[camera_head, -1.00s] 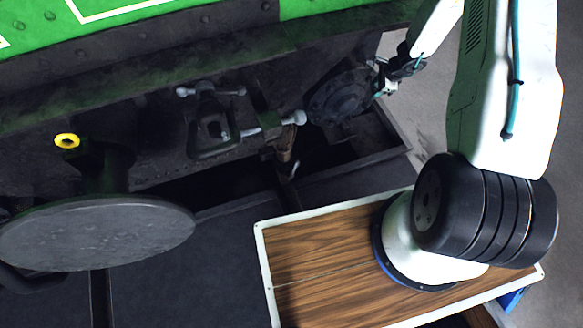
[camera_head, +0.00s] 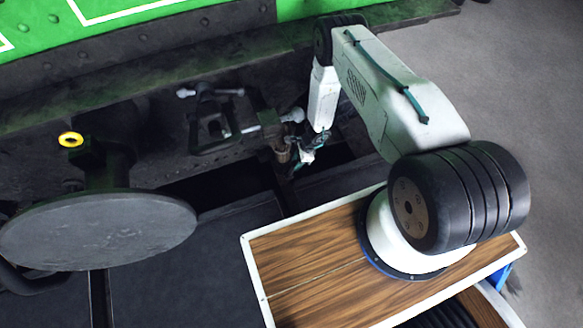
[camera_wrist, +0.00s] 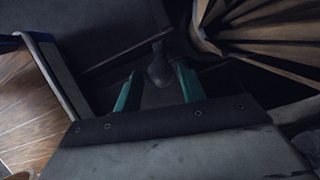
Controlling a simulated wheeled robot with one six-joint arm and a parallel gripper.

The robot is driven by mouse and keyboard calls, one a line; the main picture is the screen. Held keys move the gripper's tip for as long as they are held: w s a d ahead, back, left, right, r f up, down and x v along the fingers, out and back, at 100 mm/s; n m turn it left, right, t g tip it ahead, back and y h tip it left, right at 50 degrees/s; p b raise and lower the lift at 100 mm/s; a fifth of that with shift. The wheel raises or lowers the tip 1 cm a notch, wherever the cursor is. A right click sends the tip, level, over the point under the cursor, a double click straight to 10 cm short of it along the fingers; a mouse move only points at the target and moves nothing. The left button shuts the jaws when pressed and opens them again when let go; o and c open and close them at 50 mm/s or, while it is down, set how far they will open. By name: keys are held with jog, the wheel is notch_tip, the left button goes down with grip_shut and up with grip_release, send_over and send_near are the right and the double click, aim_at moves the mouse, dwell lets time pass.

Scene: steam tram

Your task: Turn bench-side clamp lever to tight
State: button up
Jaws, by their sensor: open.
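A dark bench-side clamp (camera_head: 212,130) is fixed under the green-edged bench in the head view. A T-bar with pale ends (camera_head: 209,91) sits on top of it. A short bar with a pale ball end (camera_head: 293,115) shows to its right; I cannot tell which of these is the clamp lever. My gripper (camera_head: 302,159) hangs just below and right of that ball end. In the wrist view, its teal fingers (camera_wrist: 158,90) are open, with a dark knob on a stalk (camera_wrist: 159,68) framed between the tips. Contact cannot be told.
A round grey disc seat (camera_head: 98,230) stands at left, with a yellow ring (camera_head: 71,140) above it. Brown ribbed slats (camera_wrist: 265,30) spread close to the right of the gripper in the wrist view. Open grey floor (camera_head: 530,110) lies at right.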

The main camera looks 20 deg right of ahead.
aim_at(293, 167)
jog(key=x, duration=0.5)
grip_shut()
jog(key=shift+d, duration=0.1)
